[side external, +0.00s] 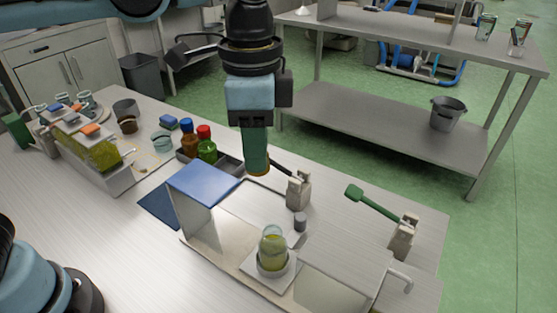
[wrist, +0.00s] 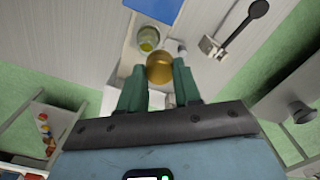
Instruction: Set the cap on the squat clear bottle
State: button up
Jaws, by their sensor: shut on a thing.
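My gripper (side external: 257,172) points down above the bench, its green fingers shut on a gold-brown round cap (wrist: 160,67). Only a sliver of the cap shows at the fingertips in the side view. The squat clear bottle (side external: 272,250) holds yellow-green liquid and stands upright on a pale square plate (side external: 287,275). The bottle also shows in the wrist view (wrist: 149,38), just beyond the cap. My gripper is above and behind the bottle in the side view, with the cap clear of it.
A blue-topped panel (side external: 203,182) stands left of the bottle. A dark tray (side external: 228,163) holds brown and green bottles. A small grey cylinder (side external: 300,221), a metal block (side external: 298,192) and a green-paddled lever (side external: 374,204) are behind and right. The front-left bench is clear.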

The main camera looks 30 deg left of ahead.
jog(key=shift+m, duration=0.4)
jog(key=shift+s+d+f, duration=0.25)
jog(key=shift+d+f, duration=0.35)
jog(key=shift+f, duration=0.85)
jog(key=shift+s+d+f, duration=0.3)
jog(key=shift+d+f, duration=0.25)
jog(key=shift+f, duration=0.9)
jog(key=shift+s+d+f, duration=0.25)
jog(key=shift+d+f, duration=0.35)
jog(key=shift+f, duration=0.85)
jog(key=shift+f, duration=0.55)
jog(key=shift+f, duration=0.25)
jog(key=shift+f, duration=0.3)
jog(key=o, duration=0.9)
jog(key=shift+o, duration=0.5)
